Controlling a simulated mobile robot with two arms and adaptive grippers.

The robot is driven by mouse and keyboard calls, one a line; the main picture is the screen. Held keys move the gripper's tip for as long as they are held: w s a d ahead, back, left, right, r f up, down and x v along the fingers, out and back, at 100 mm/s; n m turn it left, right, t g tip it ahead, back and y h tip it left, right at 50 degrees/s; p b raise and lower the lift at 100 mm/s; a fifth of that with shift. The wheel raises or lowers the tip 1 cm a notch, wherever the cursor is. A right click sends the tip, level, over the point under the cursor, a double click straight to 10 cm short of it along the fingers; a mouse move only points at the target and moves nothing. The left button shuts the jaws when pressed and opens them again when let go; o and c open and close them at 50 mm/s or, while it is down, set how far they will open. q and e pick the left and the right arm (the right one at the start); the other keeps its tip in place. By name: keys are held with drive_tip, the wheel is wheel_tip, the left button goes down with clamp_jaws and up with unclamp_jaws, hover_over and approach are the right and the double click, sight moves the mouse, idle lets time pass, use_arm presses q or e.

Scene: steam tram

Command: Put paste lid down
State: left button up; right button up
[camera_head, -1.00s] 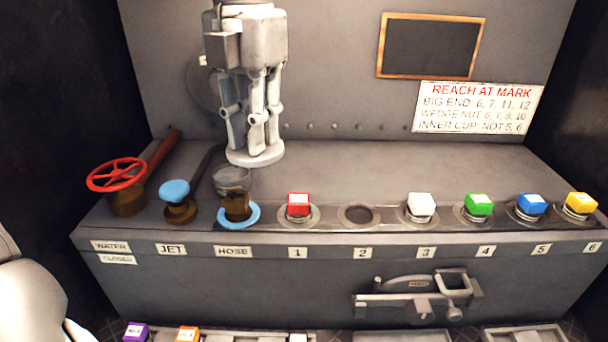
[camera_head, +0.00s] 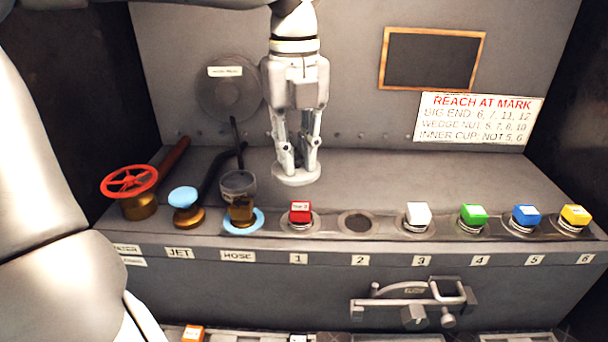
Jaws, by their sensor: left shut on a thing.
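My left gripper (camera_head: 296,158) reaches down from the top centre and is shut on a pale round disc, the paste lid (camera_head: 296,178). The lid is held roughly level over the grey bench top, behind the red block at mark 1. Whether it touches the bench is hard to tell. A dark round cup (camera_head: 238,182) stands left of the lid, just behind the brass hose fitting (camera_head: 241,210), which hides part of it. My right gripper is not in view.
A red wheel (camera_head: 130,180) and a blue-topped jet knob (camera_head: 184,196) stand at the left. Coloured blocks on springs, such as the red one (camera_head: 300,211), line the front edge; hole 2 (camera_head: 357,223) is empty. The bench top (camera_head: 430,175) is clear right of the lid.

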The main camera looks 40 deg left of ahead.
use_arm(q)
drive_tip(key=w+a+f+p, duration=0.3)
drive_tip(key=w+a, duration=0.1)
drive_tip(key=w, duration=0.1)
drive_tip(key=p, duration=0.1)
hover_over(300, 191)
drive_tip(key=f, duration=0.4)
drive_tip(key=shift+s+d+f, duration=0.1)
drive_tip(key=shift+s+d, duration=0.2)
drive_tip(key=shift+w+a+f+p, duration=0.2)
drive_tip(key=shift+f+p, duration=0.05)
drive_tip(key=shift+f, duration=0.1)
drive_tip(key=shift+w+a+f+p, duration=0.15)
drive_tip(key=shift+w+f+p, duration=0.1)
drive_tip(key=shift+f, duration=0.1)
wheel_tip(300, 191, down, 2)
drive_tip(key=shift+s+f+p, duration=0.15)
drive_tip(key=shift+p, duration=0.15)
drive_tip(key=shift+f, duration=0.35)
drive_tip(key=shift+f+b, duration=0.2)
drive_tip(key=shift+b, duration=0.15)
drive_tip(key=o, duration=0.6)
